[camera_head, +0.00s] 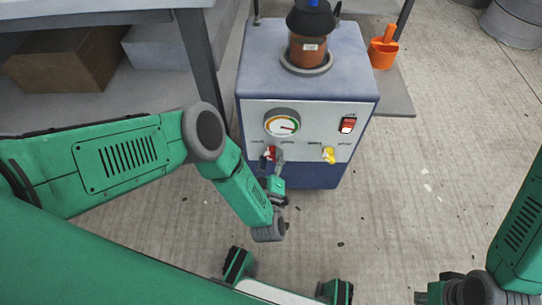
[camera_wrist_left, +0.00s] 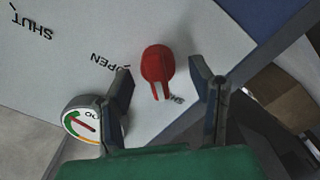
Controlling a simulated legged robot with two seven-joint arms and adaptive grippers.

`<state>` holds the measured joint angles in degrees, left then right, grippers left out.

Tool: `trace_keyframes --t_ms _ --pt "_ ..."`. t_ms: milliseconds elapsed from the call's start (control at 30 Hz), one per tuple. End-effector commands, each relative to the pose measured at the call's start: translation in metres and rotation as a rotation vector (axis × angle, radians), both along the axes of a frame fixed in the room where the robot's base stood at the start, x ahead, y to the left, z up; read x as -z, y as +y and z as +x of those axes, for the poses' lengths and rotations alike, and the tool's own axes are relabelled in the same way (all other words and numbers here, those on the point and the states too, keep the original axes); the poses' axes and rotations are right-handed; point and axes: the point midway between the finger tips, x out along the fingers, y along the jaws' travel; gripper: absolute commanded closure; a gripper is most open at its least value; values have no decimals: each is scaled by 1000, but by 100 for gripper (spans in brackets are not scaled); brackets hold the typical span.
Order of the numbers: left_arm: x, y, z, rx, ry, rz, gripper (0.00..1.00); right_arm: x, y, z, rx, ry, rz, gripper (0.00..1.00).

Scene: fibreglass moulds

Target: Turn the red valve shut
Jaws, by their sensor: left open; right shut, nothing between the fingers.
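The red valve (camera_head: 269,153) is on the white front panel of a blue-grey machine (camera_head: 310,75), left of the yellow valve. In the left wrist view the red valve handle (camera_wrist_left: 155,65) shows between the two fingers of my left gripper (camera_wrist_left: 160,68), with gaps on both sides. My right gripper (camera_head: 421,297) is shut and empty, low at the right, away from the machine.
A gauge (camera_head: 282,124) and a red switch (camera_head: 348,124) sit above the valves; a yellow valve (camera_head: 328,155) is at right. A dark-topped pot (camera_head: 308,50) stands on the machine. An orange bucket (camera_head: 382,48) is beside it. A table leg (camera_head: 200,70) stands close left.

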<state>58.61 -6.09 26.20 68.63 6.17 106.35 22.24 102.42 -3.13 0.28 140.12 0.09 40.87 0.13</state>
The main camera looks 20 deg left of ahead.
Motion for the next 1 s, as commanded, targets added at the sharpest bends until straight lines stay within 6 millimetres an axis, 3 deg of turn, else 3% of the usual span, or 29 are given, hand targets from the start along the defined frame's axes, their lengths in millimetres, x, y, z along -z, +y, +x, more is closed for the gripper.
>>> trace_keyframes --t_ms 400,1000 --pt "2 -18 -60 2 4 0 51 0 0 0 0 0 0 100" --pt "2 -20 -66 1 4 0 51 1 0 2 0 1 0 100"
